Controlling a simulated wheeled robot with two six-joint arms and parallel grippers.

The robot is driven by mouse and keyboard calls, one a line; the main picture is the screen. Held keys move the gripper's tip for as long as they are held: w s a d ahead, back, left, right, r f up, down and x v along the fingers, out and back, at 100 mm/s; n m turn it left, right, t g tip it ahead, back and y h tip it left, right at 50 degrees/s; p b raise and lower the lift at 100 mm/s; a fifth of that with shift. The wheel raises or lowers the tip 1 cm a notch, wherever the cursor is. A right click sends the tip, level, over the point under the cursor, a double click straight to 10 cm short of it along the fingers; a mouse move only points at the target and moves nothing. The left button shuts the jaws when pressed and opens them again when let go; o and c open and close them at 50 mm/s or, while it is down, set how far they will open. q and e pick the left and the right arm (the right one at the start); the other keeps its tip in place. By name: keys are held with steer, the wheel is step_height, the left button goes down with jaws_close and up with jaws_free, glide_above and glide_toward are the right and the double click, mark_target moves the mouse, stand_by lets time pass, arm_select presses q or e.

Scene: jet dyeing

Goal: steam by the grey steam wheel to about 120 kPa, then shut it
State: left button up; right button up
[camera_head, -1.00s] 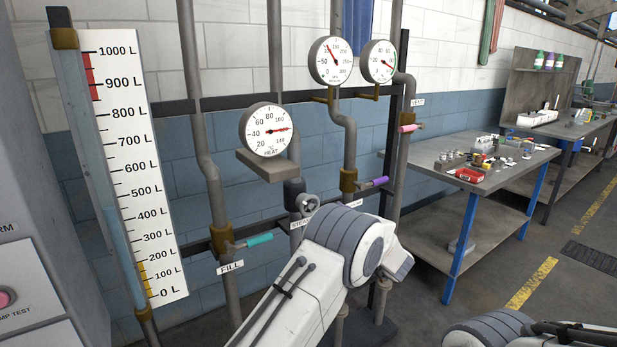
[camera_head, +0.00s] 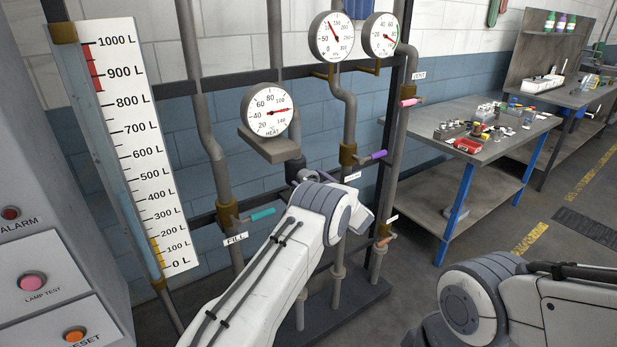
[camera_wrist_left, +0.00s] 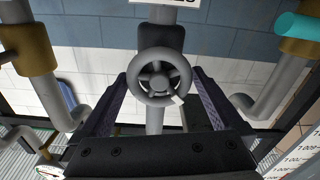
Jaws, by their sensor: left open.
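The grey steam wheel (camera_wrist_left: 158,77) faces me in the left wrist view, on its dark valve body. In the head view only a bit of the wheel (camera_head: 307,176) shows past my left arm. My left gripper (camera_wrist_left: 160,74) is open, one finger on each side of the wheel; I cannot tell whether they touch it. A round dial (camera_head: 331,37) marked to 300 hangs above the pipes; its red needle points up and slightly left, its exact value too small to read. My right gripper is out of view; only my right arm shows.
A heat dial (camera_head: 267,110) sits above the wheel, another dial (camera_head: 383,35) at upper right. Teal (camera_head: 262,214), purple (camera_head: 377,155), pink (camera_head: 409,102) and orange (camera_head: 384,241) handles stick out nearby. A level scale (camera_head: 140,145) stands left, a workbench (camera_head: 470,125) right.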

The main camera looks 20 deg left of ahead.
arm_select(q)
steer(key=shift+w+a, duration=0.25)
steer(key=shift+a, duration=0.1)
steer(key=c, duration=1.1)
steer(key=shift+o, duration=0.3)
steer(key=shift+m, duration=0.3)
steer(key=shift+m+b, duration=0.35)
steer(key=shift+m, duration=0.25)
steer(key=shift+w+m, duration=0.1)
steer(key=shift+m, duration=1.1)
steer(key=m, duration=0.5)
steer(key=shift+w+d, duration=0.1)
steer(key=shift+d, duration=0.05)
steer(key=shift+m, duration=0.4)
